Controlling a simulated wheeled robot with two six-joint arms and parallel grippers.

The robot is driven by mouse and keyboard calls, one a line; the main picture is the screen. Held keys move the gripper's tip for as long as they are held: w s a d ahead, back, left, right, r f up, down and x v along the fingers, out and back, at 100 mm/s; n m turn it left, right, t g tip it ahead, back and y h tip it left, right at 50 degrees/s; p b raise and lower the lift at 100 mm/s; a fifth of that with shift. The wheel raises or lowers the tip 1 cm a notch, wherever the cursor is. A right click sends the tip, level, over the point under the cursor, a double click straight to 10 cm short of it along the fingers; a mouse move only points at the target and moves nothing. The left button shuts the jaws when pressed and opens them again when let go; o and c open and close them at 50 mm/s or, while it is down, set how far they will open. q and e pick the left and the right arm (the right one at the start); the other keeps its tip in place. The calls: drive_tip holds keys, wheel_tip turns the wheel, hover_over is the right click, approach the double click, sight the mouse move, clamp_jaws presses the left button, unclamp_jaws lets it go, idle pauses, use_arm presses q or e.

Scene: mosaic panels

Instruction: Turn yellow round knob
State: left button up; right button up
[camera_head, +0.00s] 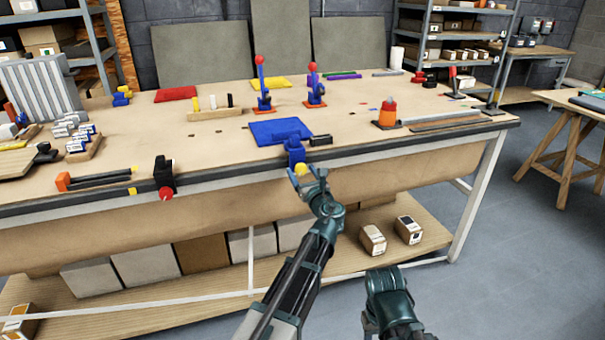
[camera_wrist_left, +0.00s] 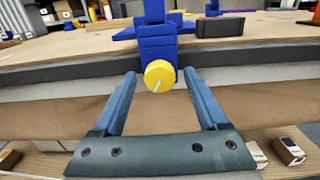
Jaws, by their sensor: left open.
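The yellow round knob (camera_head: 301,169) sits on the front of a blue block-like device (camera_head: 296,150) at the table's front edge. In the left wrist view the knob (camera_wrist_left: 160,75) shows a white pointer line slanting down from its middle. My left gripper (camera_head: 306,174) is open, facing the knob. In the left wrist view the fingers of my left gripper (camera_wrist_left: 159,78) stand one on each side of the knob, with a gap on both sides. How far the fingertips reach along the knob I cannot tell. Part of my right arm shows at the bottom, without a visible gripper.
A black clamp with a red knob (camera_head: 165,178) hangs on the table edge to the left. Cartons (camera_head: 372,240) stand on the lower shelf. The space before the table edge is clear.

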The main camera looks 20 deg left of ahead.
use_arm(q)
clamp_jaws()
idle(0.4)
drive_tip(key=n, duration=0.5)
drive_tip(key=shift+n, duration=0.4)
drive_tip(key=n, duration=0.6)
drive_tip(key=shift+d, duration=0.1)
drive_tip(key=n, duration=0.6)
drive_tip(key=shift+n, duration=0.4)
drive_tip(key=n, duration=0.5)
drive_tip(key=shift+r, duration=0.1)
drive_tip(key=shift+n, duration=0.3)
